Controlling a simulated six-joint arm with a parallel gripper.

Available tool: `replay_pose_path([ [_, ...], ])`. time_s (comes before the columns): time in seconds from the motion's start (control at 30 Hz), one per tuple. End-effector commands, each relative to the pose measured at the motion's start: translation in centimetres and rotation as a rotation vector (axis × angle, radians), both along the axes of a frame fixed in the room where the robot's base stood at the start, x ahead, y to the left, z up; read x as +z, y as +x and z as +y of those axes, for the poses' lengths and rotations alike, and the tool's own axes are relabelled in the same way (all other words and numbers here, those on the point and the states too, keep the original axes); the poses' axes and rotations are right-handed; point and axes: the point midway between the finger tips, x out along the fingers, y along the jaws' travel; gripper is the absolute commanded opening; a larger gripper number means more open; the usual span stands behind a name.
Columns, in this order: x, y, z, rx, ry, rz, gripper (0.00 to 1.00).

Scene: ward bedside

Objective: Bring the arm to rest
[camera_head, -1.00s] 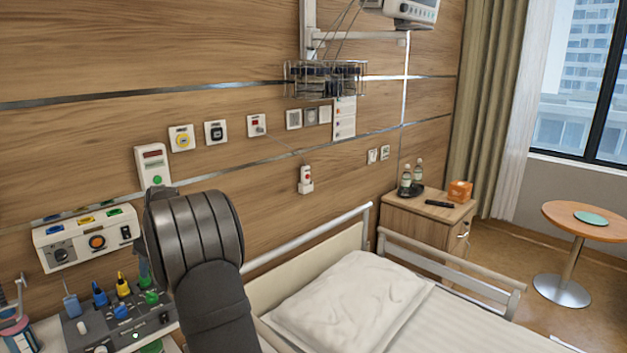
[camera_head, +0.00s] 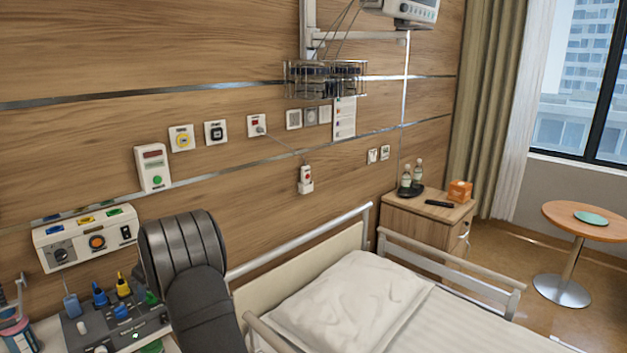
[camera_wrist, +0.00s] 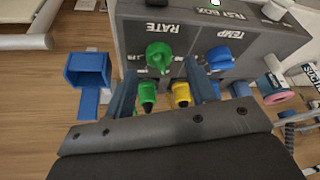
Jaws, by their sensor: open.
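My arm (camera_head: 195,290) rises in front of the bedside equipment in the head view; its gripper end is hidden there. In the wrist view my gripper (camera_wrist: 161,72) is open, its two blue-grey fingers spread apart. A green plug (camera_wrist: 147,96) and a yellow plug (camera_wrist: 180,94) show between the fingers; no grip on either is visible. Beyond them is a grey control box (camera_wrist: 190,28) marked RATE and TEMP, with a green knob (camera_wrist: 158,56) and a blue knob (camera_wrist: 220,57).
A blue open holder (camera_wrist: 88,72) lies left of the fingers. In the head view, a wall-mounted control panel (camera_head: 88,240) is left of my arm, and the bed's rail (camera_head: 300,240) and pillow (camera_head: 350,300) are to its right. A nightstand (camera_head: 425,225) stands farther back.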

Motion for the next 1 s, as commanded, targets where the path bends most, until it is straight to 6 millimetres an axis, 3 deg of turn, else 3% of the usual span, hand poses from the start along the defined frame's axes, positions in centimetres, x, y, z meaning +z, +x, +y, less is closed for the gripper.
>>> replay_pose_path([
  [0.1, -2.4, 0.3, 0.9, 0.001, -0.001, 0.002, 0.51],
  [1.0, -2.2, 0.9, 0.8, 0.697, 0.001, 0.000, 0.51],
])
